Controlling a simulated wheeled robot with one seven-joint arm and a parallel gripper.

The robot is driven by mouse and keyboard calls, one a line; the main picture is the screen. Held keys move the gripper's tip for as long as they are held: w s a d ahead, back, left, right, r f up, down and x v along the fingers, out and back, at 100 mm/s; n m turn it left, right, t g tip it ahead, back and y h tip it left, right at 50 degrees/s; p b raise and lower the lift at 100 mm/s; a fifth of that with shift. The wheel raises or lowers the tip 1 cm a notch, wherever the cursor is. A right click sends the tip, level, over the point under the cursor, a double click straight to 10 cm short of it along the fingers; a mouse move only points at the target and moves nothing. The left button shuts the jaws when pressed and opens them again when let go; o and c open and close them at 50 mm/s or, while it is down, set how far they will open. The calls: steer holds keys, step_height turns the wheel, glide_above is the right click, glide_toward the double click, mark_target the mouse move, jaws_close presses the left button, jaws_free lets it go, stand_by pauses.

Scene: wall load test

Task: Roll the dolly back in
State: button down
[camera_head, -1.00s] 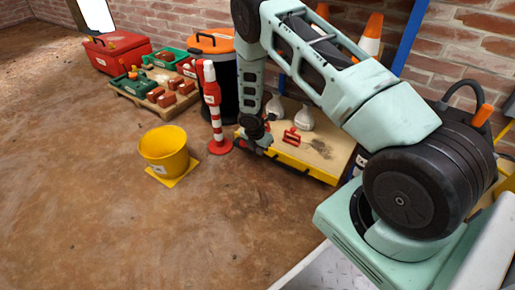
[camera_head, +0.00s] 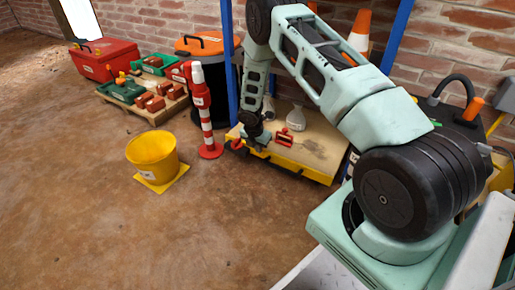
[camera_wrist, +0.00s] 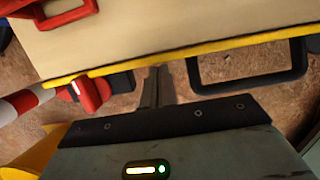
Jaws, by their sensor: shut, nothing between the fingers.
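The dolly (camera_head: 318,158) is a low wooden deck with a yellow front edge, standing between blue posts by the brick wall. In the wrist view its pale deck (camera_wrist: 150,35) and yellow edge fill the top. A black loop handle (camera_wrist: 250,65) is on its front, right of my fingers. A red knob with a white mark (camera_wrist: 90,92) is at the front edge, left of them. My gripper (camera_wrist: 157,75) is shut and empty, its fingertips at the yellow edge; I cannot tell whether they touch. In the head view my gripper (camera_head: 252,142) is at the dolly's front left.
White jugs (camera_head: 296,118) and a red-handled item (camera_head: 284,138) are on the deck. A red-white post (camera_head: 206,125) stands close left. A yellow bucket (camera_head: 152,157), black bin (camera_head: 215,85) and loaded pallet (camera_head: 150,112) are further left. The front floor is clear.

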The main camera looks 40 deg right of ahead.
steer(key=w+d+p, duration=0.1)
steer(key=d, duration=0.2)
steer(key=w+d+p, duration=0.1)
steer(key=d, duration=0.2)
steer(key=w+d+p, duration=0.1)
steer(key=d, duration=0.2)
steer(key=shift+w+d+r, duration=0.1)
steer(key=shift+w+d, duration=0.05)
steer(key=shift+d, duration=0.1)
